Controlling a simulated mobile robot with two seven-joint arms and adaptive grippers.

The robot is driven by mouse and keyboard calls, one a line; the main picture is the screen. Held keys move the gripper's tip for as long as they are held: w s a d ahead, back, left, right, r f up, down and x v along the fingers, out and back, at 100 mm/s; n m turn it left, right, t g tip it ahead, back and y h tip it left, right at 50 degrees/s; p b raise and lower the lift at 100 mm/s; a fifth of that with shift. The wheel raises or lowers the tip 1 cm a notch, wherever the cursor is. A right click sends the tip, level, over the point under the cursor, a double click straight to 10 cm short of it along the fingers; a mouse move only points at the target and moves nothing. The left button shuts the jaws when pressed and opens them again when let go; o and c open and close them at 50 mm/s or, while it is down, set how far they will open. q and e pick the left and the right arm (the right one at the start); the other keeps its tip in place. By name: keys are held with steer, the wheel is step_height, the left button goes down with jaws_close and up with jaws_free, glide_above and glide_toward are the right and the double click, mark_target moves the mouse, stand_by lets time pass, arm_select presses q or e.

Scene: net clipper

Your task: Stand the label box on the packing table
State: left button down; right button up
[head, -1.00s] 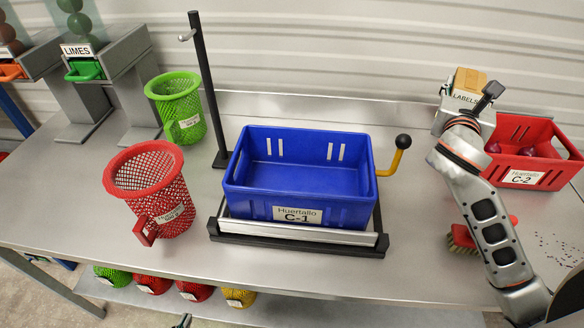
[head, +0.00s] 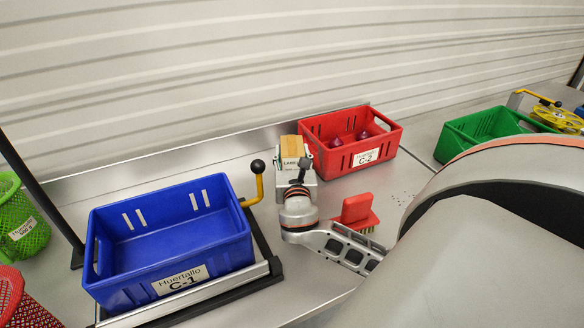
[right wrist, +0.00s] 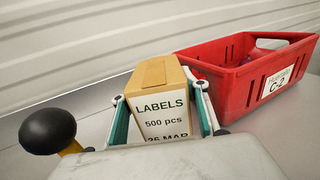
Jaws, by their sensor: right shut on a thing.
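The label box (head: 292,148) is a small tan carton with a white label, between the blue crate's yellow handle and the red C-2 crate. My right gripper (head: 297,163) is shut on it. In the right wrist view the box (right wrist: 160,98) looks upright, its "LABELS 500 pcs" face toward my wrist, with a green-padded finger on each side. The box's lower end is hidden by the gripper body, so I cannot tell whether it touches the packing table (head: 235,172). My left gripper is out of view.
The red C-2 crate (head: 322,130) stands close right of the box. The blue C-1 crate (head: 175,245) and a black-knobbed yellow lever (head: 258,180) are to the left. A red brush (head: 358,209) lies near my right arm. A green crate (head: 470,140) stands farther right.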

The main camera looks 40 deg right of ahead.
steer(key=shift+f, duration=0.55)
step_height(320, 180, down, 4)
steer(key=shift+r, duration=0.15)
steer(key=o, duration=1.4)
steer(key=shift+c, duration=0.2)
